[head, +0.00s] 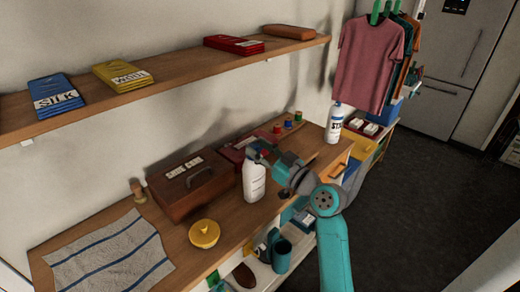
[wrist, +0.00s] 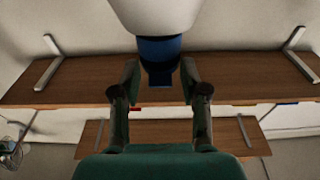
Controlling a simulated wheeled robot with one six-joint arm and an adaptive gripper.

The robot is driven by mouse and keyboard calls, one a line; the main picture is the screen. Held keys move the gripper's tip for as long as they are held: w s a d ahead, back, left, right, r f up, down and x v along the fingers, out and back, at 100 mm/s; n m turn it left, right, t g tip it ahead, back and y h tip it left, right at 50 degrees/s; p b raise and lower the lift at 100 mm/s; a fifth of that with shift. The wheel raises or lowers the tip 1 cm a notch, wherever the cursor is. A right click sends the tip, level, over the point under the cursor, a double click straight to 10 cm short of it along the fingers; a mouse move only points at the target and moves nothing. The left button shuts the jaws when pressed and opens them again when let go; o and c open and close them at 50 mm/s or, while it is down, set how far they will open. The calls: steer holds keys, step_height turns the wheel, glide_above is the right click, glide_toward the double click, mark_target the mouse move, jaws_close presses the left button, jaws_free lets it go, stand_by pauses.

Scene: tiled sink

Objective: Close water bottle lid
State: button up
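A white bottle (head: 254,183) stands upright on the wooden counter in the head view. In the wrist view the bottle's white body (wrist: 155,14) fills the top middle, with a blue cap or spout part (wrist: 160,55) pointing down the picture. My gripper (wrist: 160,75) has one finger on each side of this blue part, with a thin gap visible beside its narrow end. I cannot tell whether the fingers touch its wider part. In the head view my gripper (head: 264,150) is at the bottle's top and hides most of it, so the lid's state is unclear.
Another white bottle (head: 335,124) stands at the right. A wall shelf (head: 170,80) with packets is above. Hanging clothes (head: 370,62) are beyond.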

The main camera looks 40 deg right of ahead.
steer(key=shift+s, duration=0.1)
steer(key=s+f, duration=0.1)
steer(key=s, duration=1)
steer(key=shift+s+d+f, duration=0.2)
steer(key=shift+s+f, duration=0.1)
steer(key=shift+s, duration=0.05)
steer(key=shift+r, duration=0.3)
steer(key=c, duration=0.5)
steer(key=r, duration=0.2)
steer(key=w+r, duration=0.1)
steer(key=r, duration=0.1)
steer(key=shift+r, duration=0.35)
jaws_close()
steer(key=w+f, duration=0.2)
steer(key=w, duration=0.7)
steer(key=shift+a, duration=0.15)
